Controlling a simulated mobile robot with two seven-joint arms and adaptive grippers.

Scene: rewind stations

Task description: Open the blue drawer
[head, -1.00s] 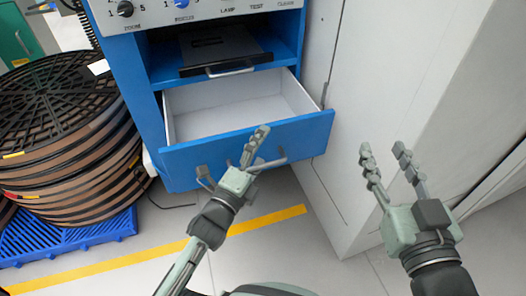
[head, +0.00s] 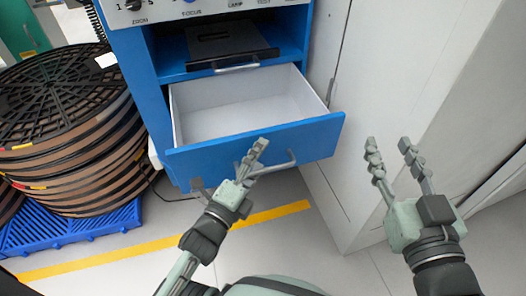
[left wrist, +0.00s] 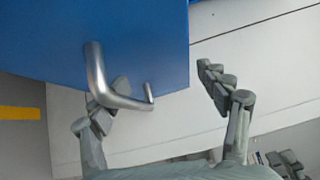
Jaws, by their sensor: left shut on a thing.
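The blue drawer (head: 310,142) is pulled out from the blue cabinet, and its white inside looks empty. Its grey bar handle (head: 283,163) is on the front face. My left gripper (head: 240,168) is at this handle, below the drawer's top edge, and is shut on it. In the left wrist view the handle (left wrist: 98,75) passes in front of one finger, and the other finger stands to its right; the contact is partly hidden. My right gripper (head: 388,148) is open and empty, to the right of the drawer in front of the white cabinet.
A shelf above the drawer holds a dark flat unit (head: 232,50) with a handle. Stacked film reels (head: 70,150) stand on a blue pallet (head: 85,228) at the left. A white cabinet (head: 385,90) stands close on the right. The floor in front has a yellow line (head: 105,260).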

